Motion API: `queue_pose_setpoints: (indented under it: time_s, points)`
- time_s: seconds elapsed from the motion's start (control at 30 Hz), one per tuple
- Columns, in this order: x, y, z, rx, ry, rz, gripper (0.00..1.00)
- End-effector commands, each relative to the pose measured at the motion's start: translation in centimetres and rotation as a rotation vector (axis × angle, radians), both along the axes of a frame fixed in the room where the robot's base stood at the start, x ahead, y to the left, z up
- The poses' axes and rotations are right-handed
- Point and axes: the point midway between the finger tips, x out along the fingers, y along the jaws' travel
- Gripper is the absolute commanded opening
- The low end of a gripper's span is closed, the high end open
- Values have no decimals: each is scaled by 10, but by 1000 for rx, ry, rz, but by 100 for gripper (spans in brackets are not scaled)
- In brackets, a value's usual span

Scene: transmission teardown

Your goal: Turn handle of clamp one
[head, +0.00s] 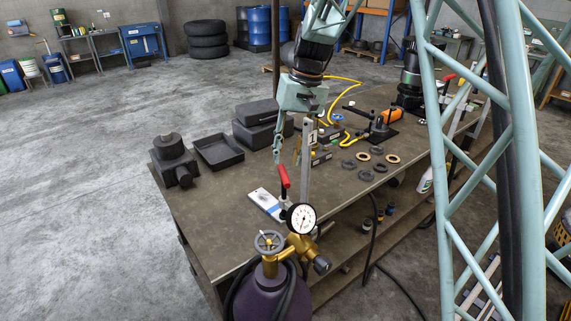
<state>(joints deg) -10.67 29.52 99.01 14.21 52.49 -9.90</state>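A clamp with a red handle (284,175) stands at the near end of the workbench. A tall grey bar (305,165) rises beside the handle, with a small tag marked 1 (312,138) near its top; I take this to be clamp one. My gripper (287,153) points down just above the red handle. Its fingers look apart, with nothing seen between them. The fingertips appear close to the handle's top, but I cannot tell whether they touch it. The clamp's lower part is partly hidden by the pressure gauge.
A gas cylinder (270,295) with a round gauge (301,218) stands before the bench (225,225). A white-and-blue plate (266,203) lies by the clamp. A dark tray (218,152), dark blocks, several rings and a yellow hose lie behind. Another red handle (449,77) stands farther right.

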Motion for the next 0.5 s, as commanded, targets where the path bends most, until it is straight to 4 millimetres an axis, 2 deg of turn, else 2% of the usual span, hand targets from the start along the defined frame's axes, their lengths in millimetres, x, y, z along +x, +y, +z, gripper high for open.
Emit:
queue_pose_setpoints:
  time_s: [0.2,0.5]
  points:
    - [2,-6,33,2,-3,-1,26]
    - [3,-12,64,0,0,-1,26]
